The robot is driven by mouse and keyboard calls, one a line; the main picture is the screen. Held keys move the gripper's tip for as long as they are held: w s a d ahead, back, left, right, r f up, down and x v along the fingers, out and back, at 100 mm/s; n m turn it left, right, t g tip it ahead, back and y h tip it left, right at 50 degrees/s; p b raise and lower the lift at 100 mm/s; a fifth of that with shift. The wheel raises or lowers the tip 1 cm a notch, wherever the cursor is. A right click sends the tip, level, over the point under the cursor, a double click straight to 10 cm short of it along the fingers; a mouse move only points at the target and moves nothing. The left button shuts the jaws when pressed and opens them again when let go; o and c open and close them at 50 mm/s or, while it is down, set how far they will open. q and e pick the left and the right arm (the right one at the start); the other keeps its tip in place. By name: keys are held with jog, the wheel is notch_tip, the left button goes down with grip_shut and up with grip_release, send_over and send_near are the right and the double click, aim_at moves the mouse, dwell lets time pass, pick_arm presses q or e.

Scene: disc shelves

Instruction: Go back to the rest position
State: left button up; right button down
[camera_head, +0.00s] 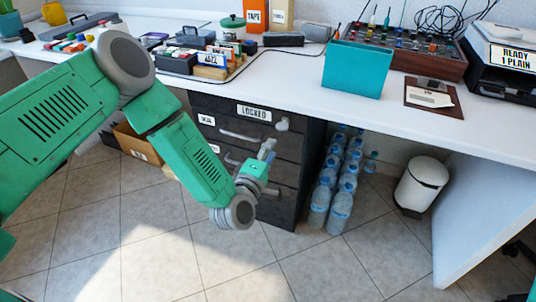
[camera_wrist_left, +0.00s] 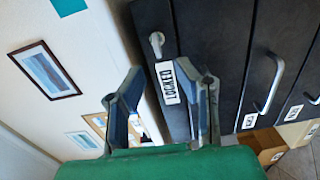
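My left arm, green with grey joints, comes in from the left in the head view. My left gripper (camera_head: 267,150) hangs below table height, in front of the dark drawer cabinet (camera_head: 290,180). In the left wrist view the two fingers of the gripper (camera_wrist_left: 165,95) stand apart with nothing seen between them. The cabinet (camera_wrist_left: 220,30) with its "LOCKED" label (camera_wrist_left: 167,83) shows beyond the fingers. I cannot tell whether the gripper touches the cabinet. My right gripper is in neither view.
Below stand several water bottles (camera_head: 340,190), a white bin (camera_head: 421,185) and a cardboard box (camera_head: 135,143). The tiled floor in front is clear.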

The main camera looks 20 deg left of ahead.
pick_arm(q)
jog(key=shift+s, duration=0.95)
jog(key=s+d+f+m+g+h+p, duration=0.1)
jog(key=s+f+m+g+p, duration=0.35)
jog(key=s, duration=0.45)
jog(key=s+d+f+m+g+h+p, duration=0.1)
jog(key=s+f+m+g+h+p, duration=0.15)
jog(key=s+m+g, duration=0.55)
jog(key=s+a+r+m+g+y+p, duration=0.1)
jog(key=s+a+m+g+y, duration=0.1)
jog(key=s+a, duration=0.3)
jog(key=s+a+m+g+y+p, duration=0.2)
jog(key=s+a, duration=0.3)
jog(key=s, duration=0.8)
jog(key=shift+a+r+m+g, duration=0.3)
jog(key=shift+r+m+g, duration=0.1)
jog(key=shift+m, duration=0.35)
